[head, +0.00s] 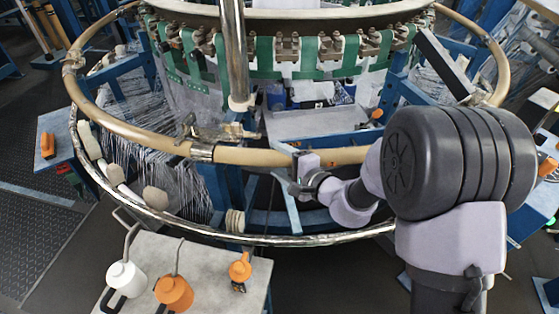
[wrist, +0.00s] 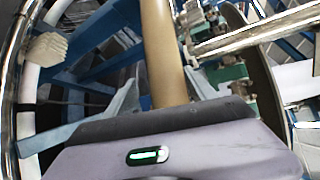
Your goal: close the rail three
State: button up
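The tan tubular rail (head: 250,157) curves around the front of the loom, with a metal joint (head: 202,151) at left of centre. I cannot tell which section is rail three. My gripper (head: 298,184) is at the front stretch of the rail, right of that joint. The rail's lower part is hidden behind my gripper's body.
A vertical metal post (head: 234,55) and a latch-like fitting (head: 215,131) stand near the joint. A shiny lower ring (head: 160,213) runs around the loom. A grey table (head: 205,258) in front carries a white can (head: 126,278) and orange containers (head: 174,293).

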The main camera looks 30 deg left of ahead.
jog(key=p+v, duration=0.3)
jog(key=v, duration=1.4)
jog(key=shift+d+p, duration=0.15)
jog(key=shift+p, duration=0.25)
jog(key=shift+s+r, duration=0.1)
jog(key=shift+r, duration=0.05)
jog(key=s+d+r+n+g+h, duration=0.25)
jog(key=s+r+n+g, duration=0.25)
jog(key=s+r, duration=0.6)
jog(key=s+d+t+h, duration=0.2)
jog(key=d+h, duration=0.2)
jog(key=d, duration=0.4)
jog(key=s+d+r+m+t+h, duration=0.1)
jog(key=s+d+t+h, duration=0.1)
jog(key=d+h, duration=0.3)
jog(key=d, duration=0.4)
jog(key=shift+s+r+m, duration=0.3)
jog(key=shift+s, duration=0.1)
